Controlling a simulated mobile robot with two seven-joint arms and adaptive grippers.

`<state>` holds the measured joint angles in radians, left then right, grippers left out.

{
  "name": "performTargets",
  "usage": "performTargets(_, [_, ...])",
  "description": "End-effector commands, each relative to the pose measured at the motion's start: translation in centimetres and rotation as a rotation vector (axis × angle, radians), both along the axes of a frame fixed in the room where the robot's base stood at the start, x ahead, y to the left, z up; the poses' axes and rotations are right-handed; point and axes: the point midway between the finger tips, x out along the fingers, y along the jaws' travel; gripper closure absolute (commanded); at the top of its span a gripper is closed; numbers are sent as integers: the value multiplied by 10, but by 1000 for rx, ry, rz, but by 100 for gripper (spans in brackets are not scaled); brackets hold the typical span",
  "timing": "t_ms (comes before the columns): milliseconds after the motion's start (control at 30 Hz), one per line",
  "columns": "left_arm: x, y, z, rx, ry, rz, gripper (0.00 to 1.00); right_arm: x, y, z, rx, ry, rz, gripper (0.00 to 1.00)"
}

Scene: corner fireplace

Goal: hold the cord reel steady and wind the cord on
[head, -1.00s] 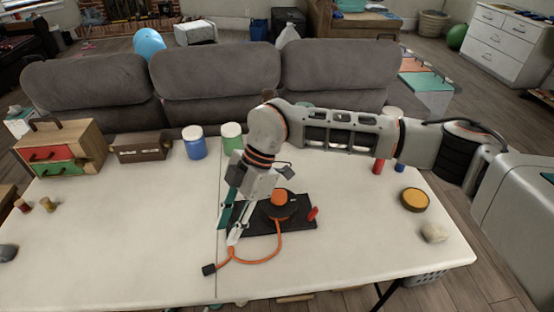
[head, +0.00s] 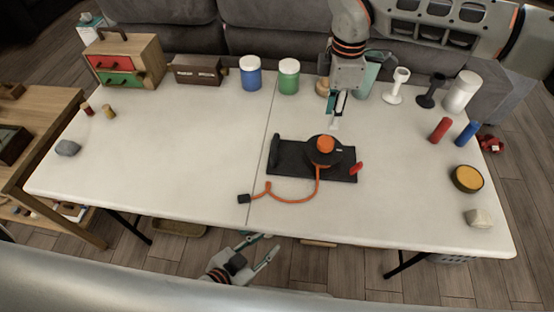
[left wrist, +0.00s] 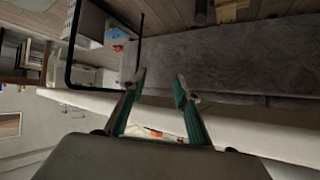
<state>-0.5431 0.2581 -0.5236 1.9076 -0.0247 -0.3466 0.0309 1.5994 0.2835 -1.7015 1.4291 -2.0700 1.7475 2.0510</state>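The cord reel (head: 312,158) is a dark drum with an orange hub (head: 325,144) on a black base plate (head: 291,171). A red piece (head: 356,168), perhaps its crank handle, sticks out at the right. The orange cord (head: 288,201) runs loose from the drum toward the front left and ends in a black plug (head: 243,198) on the table. My right gripper (head: 336,121) points down just behind the reel, apart from it; its finger gap is not clear. My left gripper (head: 268,244) is open and empty below the table's front edge; its spread fingers show in the left wrist view (left wrist: 160,82).
The white table (head: 170,165) has a blue jar (head: 250,74), a green jar (head: 289,77), white cup (head: 396,87) and white cylinder (head: 461,92) at the back. A red (head: 440,130) and a blue cylinder (head: 467,133) stand right. The table's left middle is clear.

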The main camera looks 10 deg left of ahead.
Motion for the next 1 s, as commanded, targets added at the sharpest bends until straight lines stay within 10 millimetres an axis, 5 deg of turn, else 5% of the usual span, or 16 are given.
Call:
performTargets(233, [-60, -78, -1, -2, -18, -256, 69, 0, 0, 0, 1, 1, 1, 72])
performTargets(367, [-61, -113, 32, -99, -41, -284, 69, 0, 0, 0, 1, 1, 2, 72])
performTargets(667, [6, -146, 134, -870, 184, 41, 69, 0, 0, 0, 1, 1, 2, 72])
performTargets(833, [68, -120, 190, -1511, 399, 305, 69, 0, 0, 0, 1, 1, 2, 72])
performTargets(1000, [121, -73, 203, -2139, 632, 544, 69, 0, 0, 0, 1, 1, 2, 72])
